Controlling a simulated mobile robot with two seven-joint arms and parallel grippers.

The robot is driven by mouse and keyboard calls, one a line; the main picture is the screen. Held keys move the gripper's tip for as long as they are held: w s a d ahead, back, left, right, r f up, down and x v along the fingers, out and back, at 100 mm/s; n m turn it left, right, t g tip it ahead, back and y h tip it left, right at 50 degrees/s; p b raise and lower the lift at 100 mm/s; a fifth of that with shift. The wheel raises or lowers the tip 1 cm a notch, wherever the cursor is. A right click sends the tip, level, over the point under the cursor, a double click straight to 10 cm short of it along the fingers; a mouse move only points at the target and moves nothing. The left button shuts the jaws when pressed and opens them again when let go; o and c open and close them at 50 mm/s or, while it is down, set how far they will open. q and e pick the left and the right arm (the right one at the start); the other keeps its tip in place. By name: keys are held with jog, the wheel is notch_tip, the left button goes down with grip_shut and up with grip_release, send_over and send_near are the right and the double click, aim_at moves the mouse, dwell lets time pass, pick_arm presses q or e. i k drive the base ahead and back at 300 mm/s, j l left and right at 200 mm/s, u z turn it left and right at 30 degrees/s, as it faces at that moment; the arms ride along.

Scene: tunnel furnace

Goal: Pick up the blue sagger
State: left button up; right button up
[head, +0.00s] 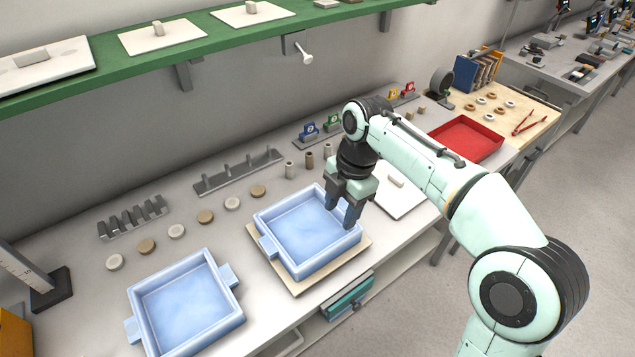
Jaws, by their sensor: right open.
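Two square, open blue saggers with side lugs are on the grey bench. One blue sagger (308,254) sits on a beige plate (312,279) at the middle of the bench. The other blue sagger (191,340) stands at the lower left, near the front edge. Both look empty. My right gripper (341,213) is open and points down at the right wall of the middle sagger. Its fingers hide part of that wall and the lug there; I cannot tell whether they touch it. My left gripper is not in view.
A green shelf (205,37) with white lids hangs above the bench's back. Round samples (205,217), a slotted rack (133,217) and a pegged rack (238,170) stand behind the saggers. A white lid (400,203) and red tray (467,139) lie to the right.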

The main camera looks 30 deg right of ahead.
aim_at(181, 308)
jog(key=k, duration=1)
